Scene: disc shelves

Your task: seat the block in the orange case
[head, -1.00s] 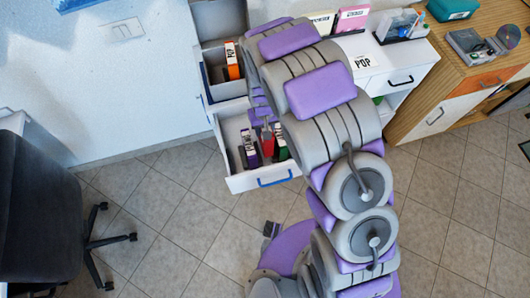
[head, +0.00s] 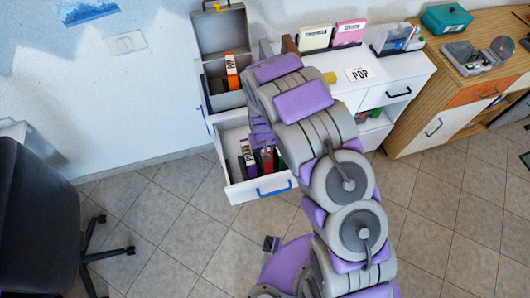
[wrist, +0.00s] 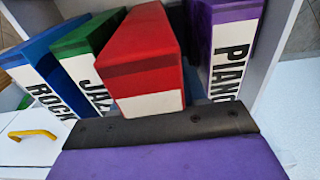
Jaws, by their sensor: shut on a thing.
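A red block-like case (wrist: 148,50) with a pale label stands nearest in the wrist view, between the green JAZZ case (wrist: 88,48) and the purple PIANO case (wrist: 232,50). My gripper (wrist: 165,122) shows as a dark pad and purple finger against its label end and is shut on it. In the head view the red block (head: 267,159) is in the open lower drawer, partly hidden by my arm. An orange case (head: 231,71) with a white label stands in the grey box above and left of it. I cannot see inside the orange case.
The lower drawer (head: 262,193) is pulled out with a blue handle. A blue ROCK case (wrist: 40,70) stands left of the green one. The grey box (head: 205,90) has its lid raised. A white cabinet top with several items lies right.

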